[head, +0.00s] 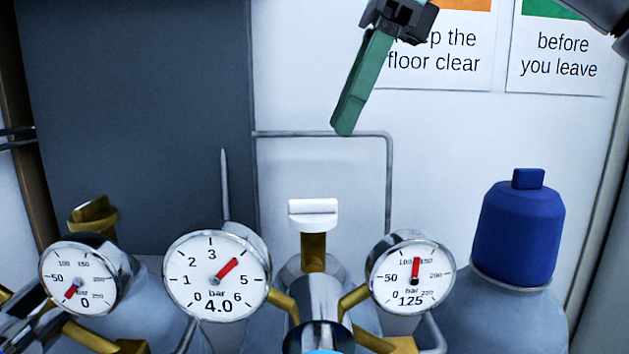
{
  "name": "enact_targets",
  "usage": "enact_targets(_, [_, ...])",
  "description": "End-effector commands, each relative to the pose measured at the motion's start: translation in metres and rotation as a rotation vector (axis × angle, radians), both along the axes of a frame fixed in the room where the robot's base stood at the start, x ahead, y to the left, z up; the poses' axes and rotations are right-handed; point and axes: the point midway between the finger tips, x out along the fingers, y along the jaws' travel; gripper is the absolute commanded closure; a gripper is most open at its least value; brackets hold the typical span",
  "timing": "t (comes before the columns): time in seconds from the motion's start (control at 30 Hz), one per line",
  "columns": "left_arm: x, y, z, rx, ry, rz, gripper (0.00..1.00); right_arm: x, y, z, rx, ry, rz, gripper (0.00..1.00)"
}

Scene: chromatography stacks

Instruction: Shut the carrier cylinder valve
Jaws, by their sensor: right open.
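A white valve knob (313,213) sits on a brass stem at the middle of the head view, above a cylinder mostly hidden behind the regulator. One dial beside the regulator (320,300) reads 4.0 bar (215,279), the other 125 bar (412,274). My right gripper (345,125) has green fingers and hangs from the top, above and slightly right of the knob, apart from it. Its fingers overlap from this side; it is open and nothing shows in it. My left gripper is not in view. No label naming the carrier cylinder is visible.
A second brass valve (92,215) stands at left beside a dial reading 0 (80,279). A blue-capped cylinder (517,235) stands at right. A thin grey pipe (389,185) runs along the white wall behind the knob. The space directly above the knob is clear.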

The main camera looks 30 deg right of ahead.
Motion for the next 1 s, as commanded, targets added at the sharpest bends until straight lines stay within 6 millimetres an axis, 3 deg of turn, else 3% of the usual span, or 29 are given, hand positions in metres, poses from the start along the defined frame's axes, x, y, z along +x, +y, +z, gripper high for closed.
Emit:
enact_targets(0.3, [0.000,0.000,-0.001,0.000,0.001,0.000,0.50,0.010,0.017,-0.050,0.000,0.005,0.001,0.56])
enact_targets(0.5, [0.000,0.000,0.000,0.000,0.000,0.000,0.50,0.016,0.025,-0.073,0.000,0.001,0.000,0.56])
enact_targets(0.93, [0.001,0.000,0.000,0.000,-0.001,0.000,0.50,0.018,0.029,-0.082,0.001,0.001,-0.001,0.56])
enact_targets(1.0, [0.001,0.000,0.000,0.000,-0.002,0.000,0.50,0.018,0.029,-0.082,0.001,0.001,-0.001,0.63])
